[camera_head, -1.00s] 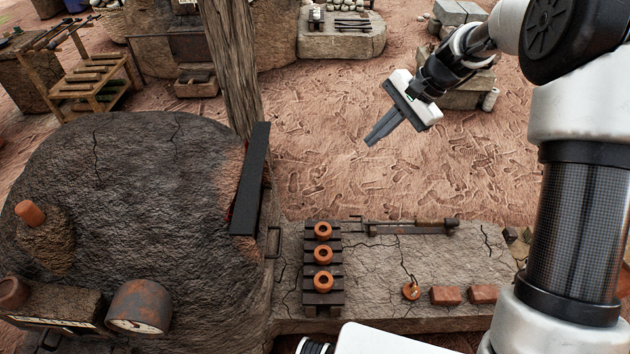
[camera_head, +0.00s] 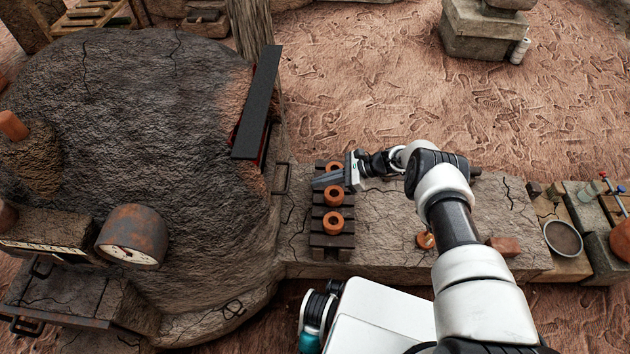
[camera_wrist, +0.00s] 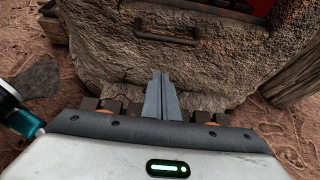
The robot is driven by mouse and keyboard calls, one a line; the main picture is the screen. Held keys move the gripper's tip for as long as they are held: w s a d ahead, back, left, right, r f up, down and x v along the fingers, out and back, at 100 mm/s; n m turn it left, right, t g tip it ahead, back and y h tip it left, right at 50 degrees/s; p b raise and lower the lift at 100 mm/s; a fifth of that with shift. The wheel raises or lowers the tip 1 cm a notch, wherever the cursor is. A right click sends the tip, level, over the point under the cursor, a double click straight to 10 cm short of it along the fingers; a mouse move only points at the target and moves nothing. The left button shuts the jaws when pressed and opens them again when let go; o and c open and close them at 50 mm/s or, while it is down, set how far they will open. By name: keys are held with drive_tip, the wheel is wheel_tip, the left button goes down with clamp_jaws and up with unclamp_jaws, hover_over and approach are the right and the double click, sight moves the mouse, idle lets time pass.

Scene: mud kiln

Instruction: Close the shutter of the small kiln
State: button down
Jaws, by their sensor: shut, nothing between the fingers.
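The kiln (camera_head: 130,110) is a large cracked mud dome on the left of the head view. A long black panel (camera_head: 258,105) stands along its right side, with a strip of red behind it. Below the panel a dark bar handle (camera_head: 282,178) sticks out from the kiln's side. The handle shows in the wrist view (camera_wrist: 167,38), with red at the top edge above it. I cannot tell which part is the shutter. My gripper (camera_head: 314,183) is shut and empty, pointing left toward the kiln above the rack, apart from the handle. The fingers also show in the wrist view (camera_wrist: 162,80).
A dark slatted rack (camera_head: 333,240) with orange clay rings (camera_head: 333,196) stands on the stone ledge (camera_head: 385,235) under my gripper. Bricks (camera_head: 504,246) and a round bowl (camera_head: 563,239) lie farther right. A gauge (camera_head: 133,240) stands at the kiln's front. Open ground lies behind the ledge.

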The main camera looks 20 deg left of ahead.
drive_tip(key=b+x, duration=0.2)
drive_tip(key=x, duration=0.6)
drive_tip(key=shift+s+a+r+p, duration=0.15)
drive_tip(key=shift+r+p, duration=0.1)
drive_tip(key=shift+r, duration=0.4)
drive_tip(key=shift+a+r+p, duration=0.15)
drive_tip(key=shift+r+p, duration=0.15)
drive_tip(key=shift+r, duration=0.35)
drive_tip(key=shift+s+a+r+p, duration=0.15)
drive_tip(key=shift+r+p, duration=0.1)
drive_tip(key=shift+r, duration=0.4)
wheel_tip(320, 180, up, 25)
drive_tip(key=p, duration=0.9)
drive_tip(key=shift+a+r, duration=0.25)
drive_tip(key=shift+w, duration=0.1)
wheel_tip(320, 180, down, 5)
drive_tip(key=d+b, duration=0.2)
drive_tip(key=b, duration=0.1)
drive_tip(key=p+v, duration=0.1)
drive_tip(key=v, duration=0.8)
drive_tip(key=shift+w+d+r+p, duration=0.2)
drive_tip(key=shift+w+r+p, duration=0.15)
